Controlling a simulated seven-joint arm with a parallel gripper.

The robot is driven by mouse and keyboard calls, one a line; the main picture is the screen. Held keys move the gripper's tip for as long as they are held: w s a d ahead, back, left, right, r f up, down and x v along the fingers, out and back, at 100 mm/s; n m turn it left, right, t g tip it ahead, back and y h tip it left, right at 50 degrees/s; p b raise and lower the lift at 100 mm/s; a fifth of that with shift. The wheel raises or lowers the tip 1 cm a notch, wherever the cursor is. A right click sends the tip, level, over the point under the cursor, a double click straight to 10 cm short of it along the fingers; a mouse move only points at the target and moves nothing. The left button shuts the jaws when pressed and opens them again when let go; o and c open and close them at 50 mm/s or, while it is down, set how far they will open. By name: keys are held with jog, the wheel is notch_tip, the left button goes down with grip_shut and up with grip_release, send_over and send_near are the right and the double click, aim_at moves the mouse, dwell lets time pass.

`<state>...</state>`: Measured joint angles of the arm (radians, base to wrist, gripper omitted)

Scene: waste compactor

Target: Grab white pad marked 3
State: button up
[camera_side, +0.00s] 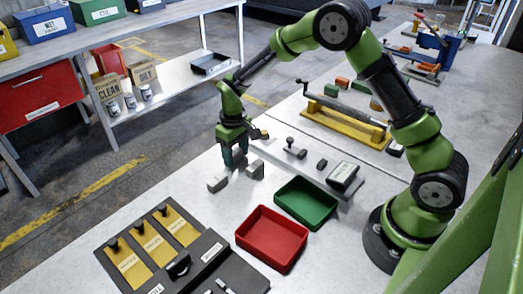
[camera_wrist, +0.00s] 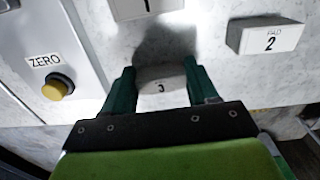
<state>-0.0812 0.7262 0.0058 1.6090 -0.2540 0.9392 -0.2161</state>
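The white pad marked 3 (camera_wrist: 161,86) lies in shade between my gripper's two dark green fingers in the wrist view. My gripper (camera_wrist: 160,72) points down with its fingers well apart, one on either side of this pad. Whether the fingers touch the pad's ends is not clear. In the side view, my gripper (camera_side: 235,162) is low over the table, and pad 3 cannot be made out there.
Pad 2 (camera_wrist: 268,37) is close on the right in the wrist view, and pad 1 (camera_wrist: 147,8) is at the top. A panel with a yellow ZERO button (camera_wrist: 57,87) is on the left. Red (camera_side: 272,238) and green (camera_side: 306,203) trays stand nearby in the side view.

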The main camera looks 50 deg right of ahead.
jog(key=c, duration=0.4)
jog(key=shift+c, duration=0.2)
